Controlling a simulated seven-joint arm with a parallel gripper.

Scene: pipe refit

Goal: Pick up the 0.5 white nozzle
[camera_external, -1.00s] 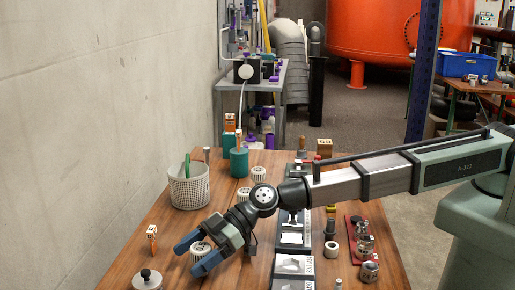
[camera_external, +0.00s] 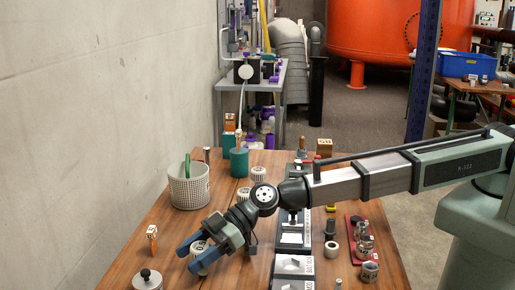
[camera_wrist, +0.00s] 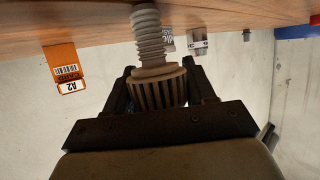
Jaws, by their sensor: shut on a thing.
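The white nozzle (camera_wrist: 158,84) has a ribbed collar and a threaded stem. It sits between the two fingers of my gripper (camera_wrist: 160,72) in the wrist view, with the collar clasped and the stem pointing towards the tabletop. In the external view my gripper (camera_external: 188,257) is low over the near left part of the table, with the nozzle (camera_external: 199,248) partly hidden between its blue fingers. My gripper is shut on it. Whether the nozzle still touches the table is unclear. Its 0.5 marking cannot be read.
Other ribbed white pieces (camera_external: 258,173) stand farther back. An orange tag (camera_external: 152,232) stands left of my gripper, a knobbed metal lid (camera_external: 148,281) is in front, and a mesh basket (camera_external: 189,188) is behind. Trays (camera_external: 293,266) lie to the right.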

